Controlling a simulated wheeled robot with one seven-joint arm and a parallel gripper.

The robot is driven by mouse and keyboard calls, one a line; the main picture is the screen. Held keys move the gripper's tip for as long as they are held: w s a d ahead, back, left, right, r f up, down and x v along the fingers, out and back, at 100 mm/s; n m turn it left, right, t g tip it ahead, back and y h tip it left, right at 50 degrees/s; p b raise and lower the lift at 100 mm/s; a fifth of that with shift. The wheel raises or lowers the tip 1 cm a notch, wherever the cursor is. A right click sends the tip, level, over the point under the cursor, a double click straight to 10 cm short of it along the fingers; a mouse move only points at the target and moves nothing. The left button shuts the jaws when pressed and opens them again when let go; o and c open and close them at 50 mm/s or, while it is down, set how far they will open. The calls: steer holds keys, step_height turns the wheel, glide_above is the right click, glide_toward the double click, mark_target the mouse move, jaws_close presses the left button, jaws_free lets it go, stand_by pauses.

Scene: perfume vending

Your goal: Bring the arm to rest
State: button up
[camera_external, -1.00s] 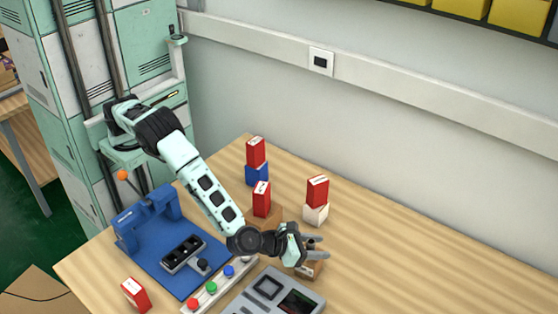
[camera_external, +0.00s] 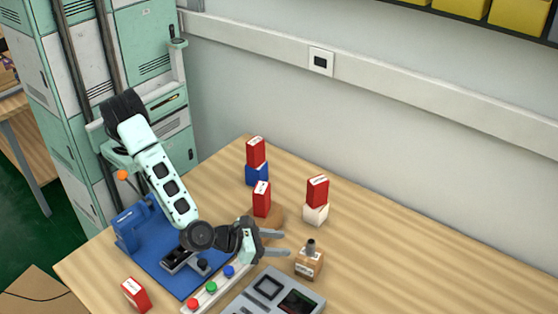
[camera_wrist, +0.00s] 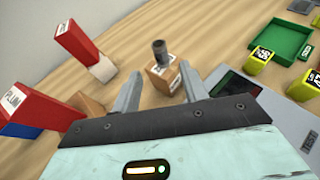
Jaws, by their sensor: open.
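My gripper (camera_external: 272,243) is open, its two fingers apart with nothing between them, above the wooden table (camera_external: 400,264). It points to the right, left of a small brown block (camera_external: 308,264) with a dark cylinder on top and a white label. In the wrist view my gripper (camera_wrist: 168,82) shows its two fingers apart, with the brown block (camera_wrist: 164,78) beyond them, apart from the fingers. My arm is bent over the blue fixture (camera_external: 165,245).
Another red box (camera_external: 136,294) is at the front left. A row of coloured buttons (camera_external: 211,288) and a grey device (camera_external: 275,296) lie in front. The table's right side is clear.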

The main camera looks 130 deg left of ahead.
steer(key=shift+d, duration=0.1)
stand_by(0.4)
steer(key=s+a+r+n+g+b, duration=0.1)
steer(key=s+a+r+n+g, duration=0.2)
steer(key=s+a, duration=0.55)
steer(key=s+a+r+n+g, duration=0.2)
steer(key=s+a+n, duration=0.3)
steer(key=a, duration=0.6)
steer(key=s+a+r+n+g+b, duration=0.1)
steer(key=s+a+r+n+g, duration=0.2)
steer(key=s+a, duration=0.45)
steer(key=s+a+f+n+g+h, duration=0.1)
steer(key=s+a+n+h, duration=0.15)
steer(key=s+n, duration=0.35)
steer(key=s+a+n+g+h, duration=0.1)
steer(key=s+a+n+h, duration=0.15)
steer(key=s, duration=0.65)
steer(key=s+d+f+n+h+p, duration=0.1)
steer(key=s+d+f+n+h, duration=0.1)
steer(key=s+d+n, duration=0.3)
steer(key=s+d+f+n+t+h+p, duration=0.1)
steer(key=s+d+n+h, duration=0.2)
steer(key=s+d+n, duration=0.2)
steer(key=s+n, duration=0.3)
steer(key=s, duration=0.1)
steer(key=shift+s+f+n+t, duration=0.15)
steer(key=shift+f+n+t, duration=0.15)
steer(key=shift+f+n, duration=0.05)
